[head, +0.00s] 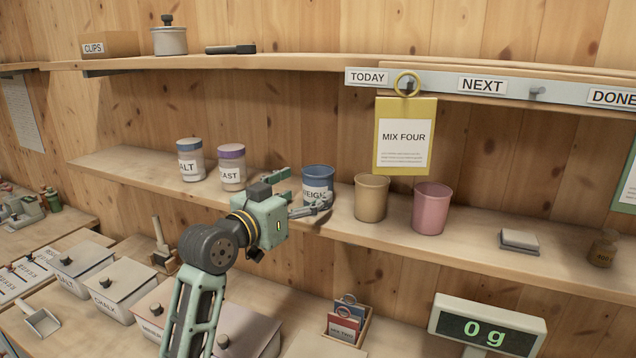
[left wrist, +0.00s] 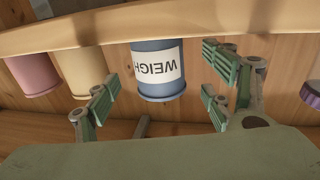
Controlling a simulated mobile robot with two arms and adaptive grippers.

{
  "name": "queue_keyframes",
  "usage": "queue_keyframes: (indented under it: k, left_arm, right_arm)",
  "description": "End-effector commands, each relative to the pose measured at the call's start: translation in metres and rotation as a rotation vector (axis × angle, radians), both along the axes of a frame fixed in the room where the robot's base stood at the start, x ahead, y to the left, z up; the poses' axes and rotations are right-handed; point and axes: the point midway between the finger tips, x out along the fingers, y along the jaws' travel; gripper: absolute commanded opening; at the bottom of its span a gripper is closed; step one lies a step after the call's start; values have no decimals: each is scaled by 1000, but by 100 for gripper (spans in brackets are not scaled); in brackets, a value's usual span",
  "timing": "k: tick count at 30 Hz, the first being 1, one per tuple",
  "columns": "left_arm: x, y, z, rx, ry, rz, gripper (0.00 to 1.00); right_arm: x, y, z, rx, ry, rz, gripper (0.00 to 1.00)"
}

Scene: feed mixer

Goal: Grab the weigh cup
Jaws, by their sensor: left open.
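The weigh cup (head: 319,180) is blue with a white label reading "WEIGH". It stands on the middle shelf in the head view, partly hidden by my left gripper. My left gripper (head: 304,192) is open, its fingers pointing at the cup from the left front. In the left wrist view the weigh cup (left wrist: 158,72) appears upside down between and beyond the two open fingers (left wrist: 160,92). I see no finger closed on it. My right gripper is in neither view.
A tan cup (head: 371,198) and a pink cup (head: 431,208) stand right of the weigh cup. Two labelled jars (head: 231,167) stand to its left. A yellow "MIX FOUR" card (head: 405,160) hangs above. Lidded bins and a scale display (head: 487,328) are below.

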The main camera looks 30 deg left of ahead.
Motion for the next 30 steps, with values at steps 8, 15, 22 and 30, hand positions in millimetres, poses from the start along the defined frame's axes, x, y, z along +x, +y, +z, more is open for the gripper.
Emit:
queue_keyframes:
  k: [8, 15, 22, 30]
  left_arm:
    - [36, -5, 5, -4, 3, -1, 75]
    - [48, -7, 2, -1, 0, 0, 75]
    - [48, -7, 1, 0, 1, 0, 68]
    - [47, -7, 1, 0, 1, -1, 45]
  right_arm:
    - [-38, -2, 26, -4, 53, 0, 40]
    - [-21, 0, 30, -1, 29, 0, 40]
    - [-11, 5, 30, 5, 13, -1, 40]
    - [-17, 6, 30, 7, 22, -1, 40]
